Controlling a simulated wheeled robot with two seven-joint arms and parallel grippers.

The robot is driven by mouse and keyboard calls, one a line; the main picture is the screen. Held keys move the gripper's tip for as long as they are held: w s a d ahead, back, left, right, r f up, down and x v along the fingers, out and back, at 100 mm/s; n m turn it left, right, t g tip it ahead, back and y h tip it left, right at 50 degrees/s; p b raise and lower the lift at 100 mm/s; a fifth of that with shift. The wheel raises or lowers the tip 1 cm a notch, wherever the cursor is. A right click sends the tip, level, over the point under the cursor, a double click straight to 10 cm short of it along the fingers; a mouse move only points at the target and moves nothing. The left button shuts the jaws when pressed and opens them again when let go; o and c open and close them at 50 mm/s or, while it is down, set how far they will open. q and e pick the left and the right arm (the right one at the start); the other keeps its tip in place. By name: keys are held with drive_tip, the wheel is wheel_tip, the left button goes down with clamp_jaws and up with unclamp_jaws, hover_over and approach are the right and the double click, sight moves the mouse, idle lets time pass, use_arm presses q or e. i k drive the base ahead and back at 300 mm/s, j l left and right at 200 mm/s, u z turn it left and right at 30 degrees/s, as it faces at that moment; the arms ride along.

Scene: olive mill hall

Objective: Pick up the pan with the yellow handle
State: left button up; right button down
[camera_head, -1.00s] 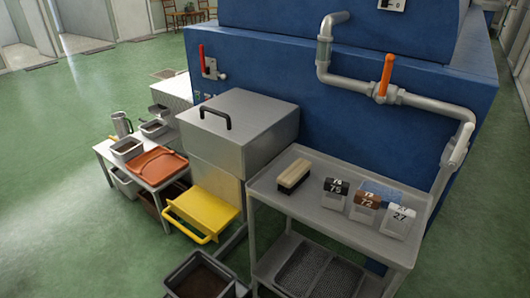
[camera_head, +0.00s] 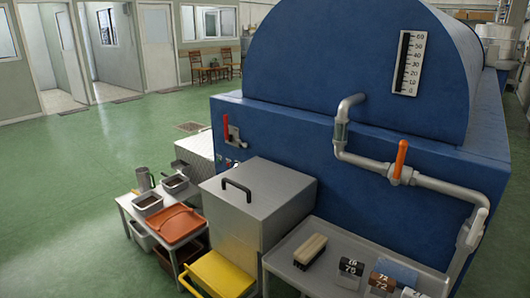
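A yellow pan-like piece (camera_head: 222,273) with a yellow bar handle (camera_head: 188,283) sits low at the front of the grey metal box, at the bottom of the head view. Its lower edge is partly cut off by the picture's bottom edge. An orange-red tray (camera_head: 175,224) lies on the small side table to its left. Neither of my grippers is in view.
A grey metal box (camera_head: 258,190) with a black handle stands against the blue machine (camera_head: 300,140). A grey cart (camera_head: 325,240) at the right carries a brush (camera_head: 310,250) and numbered blocks. A small table (camera_head: 127,203) holds metal containers. Green floor (camera_head: 70,230) is open at left.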

sight(147, 203)
drive_tip(key=u, duration=1)
